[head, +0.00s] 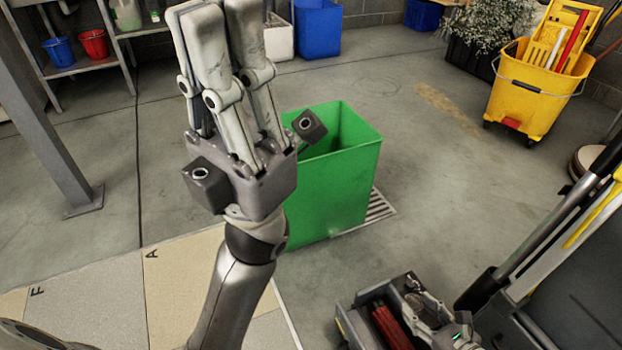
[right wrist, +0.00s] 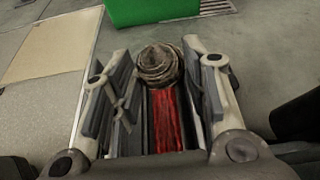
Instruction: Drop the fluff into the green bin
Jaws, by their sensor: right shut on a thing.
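The green bin (head: 335,185) stands open on the floor in the middle of the head view; its lower edge also shows at the top of the right wrist view (right wrist: 150,10). My right gripper (head: 412,290) is low at the bottom right, nearer to me than the bin. In the right wrist view it is shut on the grey-brown fluff (right wrist: 158,62), a round clump between its fingertips. My left gripper (head: 220,50) is raised with fingers upward and covers part of the bin's left side. Nothing shows in it, and its finger gap is unclear.
A red thing (right wrist: 165,120) shows between my right fingers, beside dark grey walls (head: 360,318). A yellow mop bucket (head: 530,95) stands at the back right. Shelves with blue (head: 59,52) and red (head: 94,44) buckets are at the back left. A grey post (head: 50,130) stands at left.

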